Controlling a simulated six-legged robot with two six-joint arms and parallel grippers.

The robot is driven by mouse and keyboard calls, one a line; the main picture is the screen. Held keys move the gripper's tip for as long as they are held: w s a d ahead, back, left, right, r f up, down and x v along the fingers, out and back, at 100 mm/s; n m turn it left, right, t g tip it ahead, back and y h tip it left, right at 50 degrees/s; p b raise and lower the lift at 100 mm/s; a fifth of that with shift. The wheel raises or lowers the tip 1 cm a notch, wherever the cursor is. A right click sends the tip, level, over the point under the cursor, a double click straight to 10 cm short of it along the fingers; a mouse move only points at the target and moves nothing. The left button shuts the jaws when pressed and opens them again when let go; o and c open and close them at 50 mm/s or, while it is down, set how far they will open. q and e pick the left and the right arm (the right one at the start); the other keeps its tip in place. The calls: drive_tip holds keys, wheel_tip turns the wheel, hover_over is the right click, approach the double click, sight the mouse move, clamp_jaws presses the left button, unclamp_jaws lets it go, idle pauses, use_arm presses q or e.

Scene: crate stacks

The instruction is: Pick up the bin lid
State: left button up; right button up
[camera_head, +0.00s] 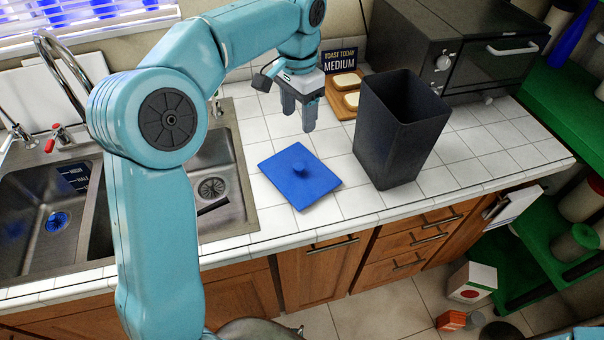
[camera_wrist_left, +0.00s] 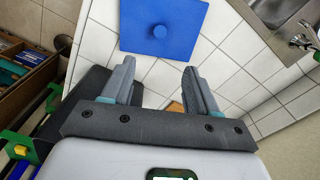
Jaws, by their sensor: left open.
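The blue bin lid (camera_head: 300,175) lies flat on the white tiled counter, with a round knob in its middle. It also shows at the top of the left wrist view (camera_wrist_left: 162,28), knob facing up. My left gripper (camera_head: 297,125) is open and empty above the counter, behind the lid in the head view and apart from it. In the left wrist view the open fingers (camera_wrist_left: 158,75) point toward the lid with bare tiles between them. The black bin (camera_head: 400,130) stands open and upright to the right of the lid. My right gripper is not in view.
A double sink (camera_head: 228,195) with a faucet lies left of the lid. A board (camera_head: 343,108) with bread slices and a "Toast Today Medium" sign stand behind. A toaster oven (camera_head: 425,65) fills the back right. Green shelves (camera_head: 560,110) stand at the right.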

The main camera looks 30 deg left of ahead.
use_arm(q)
hover_over(299, 166)
drive_tip(key=f, duration=1)
drive_tip(key=shift+s+d, duration=0.1)
drive_tip(key=shift+s, duration=0.1)
drive_tip(key=shift+w+d+f, duration=0.1)
drive_tip(key=shift+f, duration=0.2)
drive_tip(key=f, duration=0.3)
drive_tip(key=f+p, duration=0.1)
drive_tip(key=shift+a+f, duration=0.25)
drive_tip(key=shift+f, duration=0.05)
drive_tip(key=shift+w+f, duration=0.1)
drive_tip(key=shift+f, duration=0.3)
drive_tip(key=shift+r, duration=0.1)
drive_tip(key=c, duration=0.7)
clamp_jaws()
